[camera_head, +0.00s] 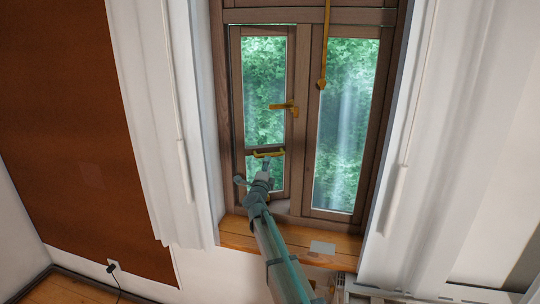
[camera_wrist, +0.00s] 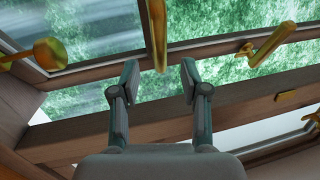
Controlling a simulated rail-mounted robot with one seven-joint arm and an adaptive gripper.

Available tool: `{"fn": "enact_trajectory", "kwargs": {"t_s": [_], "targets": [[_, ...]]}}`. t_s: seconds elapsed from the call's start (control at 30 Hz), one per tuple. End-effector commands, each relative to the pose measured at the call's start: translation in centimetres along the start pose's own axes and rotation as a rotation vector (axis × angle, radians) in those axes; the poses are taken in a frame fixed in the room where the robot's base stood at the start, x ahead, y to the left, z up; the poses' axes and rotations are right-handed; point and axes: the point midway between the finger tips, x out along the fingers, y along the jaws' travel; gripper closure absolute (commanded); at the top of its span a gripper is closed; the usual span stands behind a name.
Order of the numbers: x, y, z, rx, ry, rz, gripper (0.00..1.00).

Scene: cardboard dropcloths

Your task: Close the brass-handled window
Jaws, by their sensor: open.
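The brown wooden window has two glazed sashes, a narrower left sash (camera_head: 235,90) and a wider right sash (camera_head: 377,130). A brass lever handle (camera_head: 285,107) sits on the left sash's right stile, and a brass bar (camera_head: 268,154) sits lower on that sash. My gripper (camera_head: 266,163) is at this lower bar, in front of the left sash. In the wrist view, my gripper (camera_wrist: 160,75) is open, with a brass piece (camera_wrist: 157,35) in line with the gap between its fingers. I cannot tell whether they touch. The left sash looks slightly ajar, but the gap is unclear.
A long brass rod (camera_head: 323,60) hangs at the right sash's top left. The wooden sill (camera_head: 236,236) carries a pale flat piece (camera_head: 322,248). White curtains (camera_head: 170,130) flank the window. The wrist view also shows a brass knob (camera_wrist: 47,53) and a brass lever (camera_wrist: 268,44).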

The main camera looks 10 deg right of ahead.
Motion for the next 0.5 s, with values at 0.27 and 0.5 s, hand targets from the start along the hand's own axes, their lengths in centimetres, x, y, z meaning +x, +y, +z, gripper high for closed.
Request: {"fn": "enact_trajectory", "kwargs": {"t_s": [0.27, 0.5], "targets": [[5.3, -0.1, 0.1, -0.002, 0.0, 0.0, 0.55], [7.5, 0.0, 0.0, -0.003, -0.001, 0.0, 0.55]]}}
